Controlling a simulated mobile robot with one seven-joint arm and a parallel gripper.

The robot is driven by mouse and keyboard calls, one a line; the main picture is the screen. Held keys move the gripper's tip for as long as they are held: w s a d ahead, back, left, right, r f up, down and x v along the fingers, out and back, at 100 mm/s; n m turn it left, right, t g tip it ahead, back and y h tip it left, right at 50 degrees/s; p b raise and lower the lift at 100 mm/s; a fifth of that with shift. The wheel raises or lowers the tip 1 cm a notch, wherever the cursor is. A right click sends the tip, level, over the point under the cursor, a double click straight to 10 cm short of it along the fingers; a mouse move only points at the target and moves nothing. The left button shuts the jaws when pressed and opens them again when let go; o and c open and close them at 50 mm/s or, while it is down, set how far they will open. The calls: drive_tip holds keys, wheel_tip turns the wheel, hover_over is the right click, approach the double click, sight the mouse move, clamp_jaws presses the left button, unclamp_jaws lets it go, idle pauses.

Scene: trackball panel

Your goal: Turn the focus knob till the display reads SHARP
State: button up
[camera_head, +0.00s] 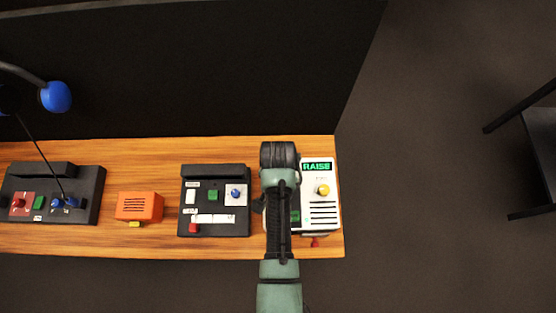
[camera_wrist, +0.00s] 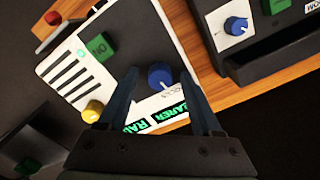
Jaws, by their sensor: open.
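The white panel (camera_head: 331,175) stands at the right end of the bench, with its left part hidden under my arm. In the head view its display (camera_head: 317,167) shows green letters reading RAISE. The wrist view shows two green-lit display strips (camera_wrist: 170,114), partly hidden by my fingers; their full text cannot be read. A blue knob (camera_wrist: 160,76) with a light pointer mark and a small label beside it, likely the focus knob, appears between the fingers of my open gripper (camera_wrist: 154,68). I cannot tell whether they touch it. In the head view my arm hides this knob.
The white panel also has a yellow knob (camera_head: 323,190), a green ON button (camera_wrist: 100,46) and a red part (camera_head: 315,242) at its front. A dark panel (camera_head: 215,172) with another blue knob stands left, then an orange box (camera_head: 139,206). A dark wall (camera_head: 200,70) rises behind.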

clamp_jaws()
drive_tip(key=shift+r+n+p, duration=0.15)
drive_tip(key=shift+n+p, duration=0.55)
drive_tip(key=shift+n, duration=1.7)
unclamp_jaws()
